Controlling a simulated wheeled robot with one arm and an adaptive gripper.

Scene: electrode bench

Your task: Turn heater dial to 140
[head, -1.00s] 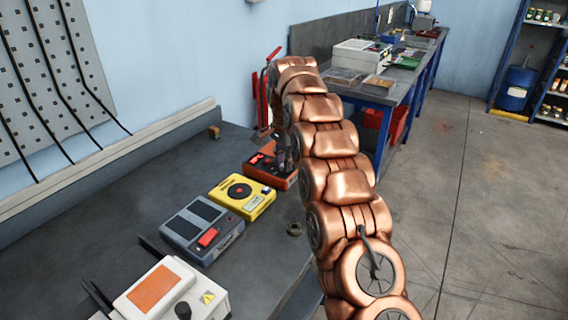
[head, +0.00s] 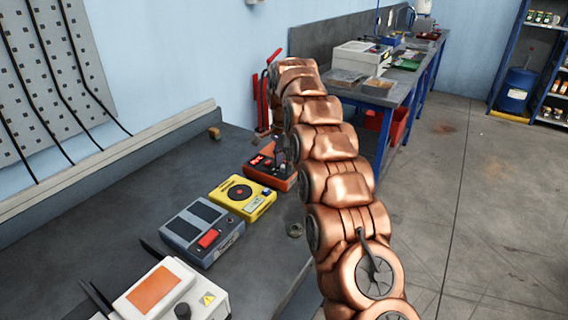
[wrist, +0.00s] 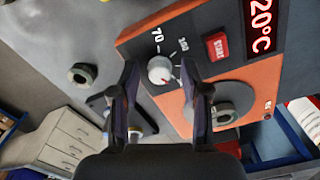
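The heater (head: 256,171) is an orange-red box with a dark top at the far end of the near bench, partly hidden by my arm. In the wrist view the heater (wrist: 173,104) shows a small white dial (wrist: 160,70), with "70" and a second, hard-to-read number printed beside it. A red START button (wrist: 216,46) and a red display (wrist: 262,25) reading 20°C are to the right. My gripper (wrist: 160,74) is open, with its fingertips on either side of the dial in the picture. I cannot tell whether they touch it.
A grey disc (wrist: 238,95) with a metal ring is on the heater. Along the bench (head: 150,215) stand a yellow device (head: 262,203), a grey device (head: 188,222) and a white device (head: 163,285). A small ring (head: 294,230) lies near the bench edge.

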